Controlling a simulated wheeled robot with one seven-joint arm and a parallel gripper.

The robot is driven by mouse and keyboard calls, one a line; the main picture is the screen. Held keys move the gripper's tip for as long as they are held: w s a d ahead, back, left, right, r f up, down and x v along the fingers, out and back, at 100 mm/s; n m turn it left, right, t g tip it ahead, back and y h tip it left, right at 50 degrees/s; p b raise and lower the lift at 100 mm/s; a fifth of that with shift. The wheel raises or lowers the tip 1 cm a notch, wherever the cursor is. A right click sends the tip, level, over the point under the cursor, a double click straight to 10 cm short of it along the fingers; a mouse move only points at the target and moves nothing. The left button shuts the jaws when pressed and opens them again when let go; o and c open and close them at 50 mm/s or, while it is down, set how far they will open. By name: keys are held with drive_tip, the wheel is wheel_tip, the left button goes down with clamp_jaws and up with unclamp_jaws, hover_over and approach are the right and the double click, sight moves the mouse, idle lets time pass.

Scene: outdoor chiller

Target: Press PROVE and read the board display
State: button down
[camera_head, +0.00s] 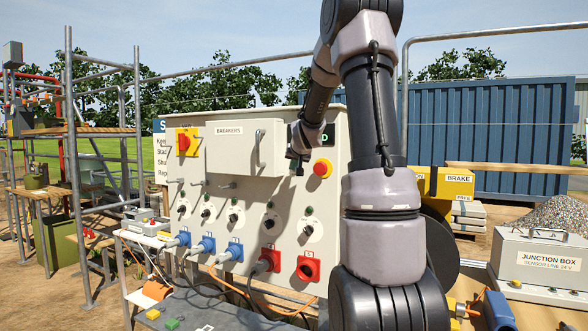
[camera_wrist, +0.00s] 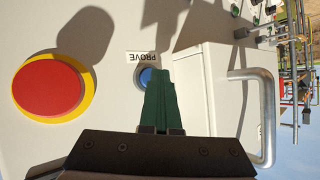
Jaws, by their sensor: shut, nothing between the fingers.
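The PROVE button (camera_wrist: 146,76) is a blue round button beside its label (camera_wrist: 140,57), which reads upside down in the wrist view. My gripper (camera_wrist: 158,72) is shut and empty, its green fingers overlapping the right part of the button. I cannot tell whether the tips touch it. In the head view my gripper (camera_head: 298,168) is at the board's face, left of the red emergency stop, and the button is hidden. The board (camera_head: 335,205) is a white panel. A dark display (camera_head: 328,135) with a green character like "D" shows beside my arm, which hides the rest.
The red emergency stop on yellow (camera_wrist: 48,84) sits close beside the button. The BREAKERS box (camera_head: 245,155) with its metal handle (camera_wrist: 264,120) projects on the other side. Blue and red plugs with cables (camera_head: 230,252) line the lower board. A junction box (camera_head: 540,262) stands right.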

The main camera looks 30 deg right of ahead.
drive_tip(key=shift+w+d, duration=0.1)
drive_tip(key=shift+d, duration=0.1)
idle(0.4)
drive_tip(key=shift+w+d+r, duration=0.1)
drive_tip(key=shift+w+d, duration=0.05)
drive_tip(key=shift+d, duration=0.05)
drive_tip(key=shift+w+d+r, duration=0.2)
drive_tip(key=shift+w+d, duration=0.05)
drive_tip(key=shift+d, duration=0.5)
idle(1.0)
drive_tip(key=shift+a, duration=0.1)
drive_tip(key=shift+s+a+f, duration=0.1)
drive_tip(key=shift+s+a, duration=0.15)
idle(0.3)
drive_tip(key=s+a, duration=0.3)
drive_tip(key=a, duration=0.2)
drive_tip(key=shift+s+a+f, duration=0.15)
drive_tip(key=shift+s+f, duration=0.05)
drive_tip(key=shift+s, duration=0.15)
idle(0.4)
